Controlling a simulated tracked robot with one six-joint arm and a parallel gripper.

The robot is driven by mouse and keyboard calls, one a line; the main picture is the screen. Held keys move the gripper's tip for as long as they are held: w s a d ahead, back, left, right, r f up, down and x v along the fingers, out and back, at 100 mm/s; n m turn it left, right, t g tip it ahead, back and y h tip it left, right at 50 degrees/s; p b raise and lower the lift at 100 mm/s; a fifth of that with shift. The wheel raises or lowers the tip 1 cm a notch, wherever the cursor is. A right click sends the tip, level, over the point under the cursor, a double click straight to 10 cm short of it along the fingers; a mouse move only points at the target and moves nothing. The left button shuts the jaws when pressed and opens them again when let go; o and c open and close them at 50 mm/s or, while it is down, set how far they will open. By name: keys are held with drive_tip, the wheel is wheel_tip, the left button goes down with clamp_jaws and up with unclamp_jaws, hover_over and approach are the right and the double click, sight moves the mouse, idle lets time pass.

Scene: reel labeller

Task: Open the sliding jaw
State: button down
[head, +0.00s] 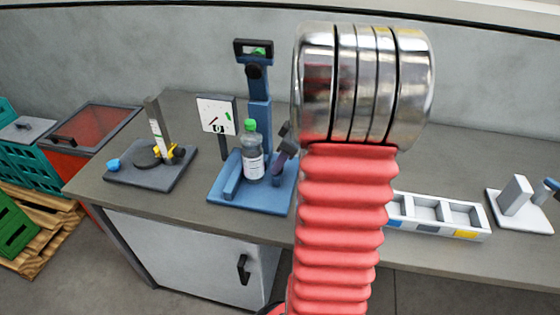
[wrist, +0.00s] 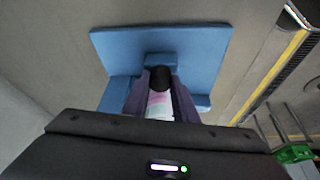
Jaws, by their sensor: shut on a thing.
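A blue clamp stand (head: 222,200) sits on the bench, with its flat base also showing in the wrist view (wrist: 115,50). A clear bottle (head: 252,160) with a green cap stands upright on it, beside a low blue block on its left. My gripper (head: 279,165) is low at the bottle's right side, partly hidden by my arm. In the wrist view, its dark purple fingers are shut on a dark handle (wrist: 160,78) in front of a short blue upright, the sliding jaw (wrist: 159,60). A pale pink and white patch shows between the fingers; I cannot tell what it is.
A blue post (head: 258,95) rises behind the bottle, with a white panel (head: 217,115) beside it. A dark plate with a small tool (head: 150,165) stands left. A white compartment tray (head: 440,215) and a white stand (head: 520,205) are right.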

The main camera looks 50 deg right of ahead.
drive_tip(key=shift+s+d, duration=0.2)
drive_tip(key=c, duration=1.4)
unclamp_jaws()
drive_tip(key=shift+r, duration=0.1)
drive_tip(key=v, duration=1.3)
drive_tip(key=shift+r, duration=0.3)
drive_tip(key=shift+a, duration=0.1)
